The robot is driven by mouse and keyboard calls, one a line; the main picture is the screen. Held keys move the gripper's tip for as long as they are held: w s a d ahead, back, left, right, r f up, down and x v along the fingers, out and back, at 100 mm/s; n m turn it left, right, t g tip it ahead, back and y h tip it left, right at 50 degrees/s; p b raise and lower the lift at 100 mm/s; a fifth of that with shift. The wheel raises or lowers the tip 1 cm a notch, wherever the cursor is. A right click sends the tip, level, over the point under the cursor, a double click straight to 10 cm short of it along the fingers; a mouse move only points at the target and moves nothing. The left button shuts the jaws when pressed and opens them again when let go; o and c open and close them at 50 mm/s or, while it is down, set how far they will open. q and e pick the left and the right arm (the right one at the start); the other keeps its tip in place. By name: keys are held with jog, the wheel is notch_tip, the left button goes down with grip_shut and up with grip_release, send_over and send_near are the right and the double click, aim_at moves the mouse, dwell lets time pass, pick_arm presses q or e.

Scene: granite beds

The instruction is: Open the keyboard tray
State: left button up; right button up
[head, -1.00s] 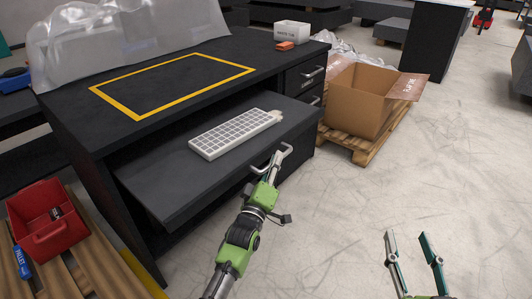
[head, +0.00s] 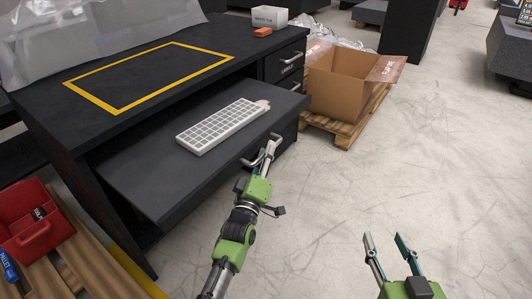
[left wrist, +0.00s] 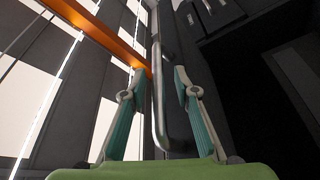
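The dark keyboard tray (head: 132,186) is pulled out from under the black desk (head: 210,77), with a pale keyboard (head: 222,125) lying on it. A metal bar handle (head: 249,163) is on the tray's front edge; it also shows in the left wrist view (left wrist: 157,100). My left gripper (head: 269,146) is at this handle. Its two fingers stand apart on either side of the bar, with gaps visible in the left wrist view (left wrist: 159,74). My right gripper (head: 384,242) is open and empty over the floor at the lower right, away from the desk.
A cardboard box (head: 334,88) on a wooden pallet (head: 345,130) stands right of the desk. A red bin (head: 33,232) sits on another pallet (head: 100,270) at the lower left. Drawers (head: 287,66) are at the desk's right end.

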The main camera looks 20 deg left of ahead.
pick_arm(q)
jog(key=shift+r, duration=0.1)
jog(key=v, duration=1.2)
dwell(0.4)
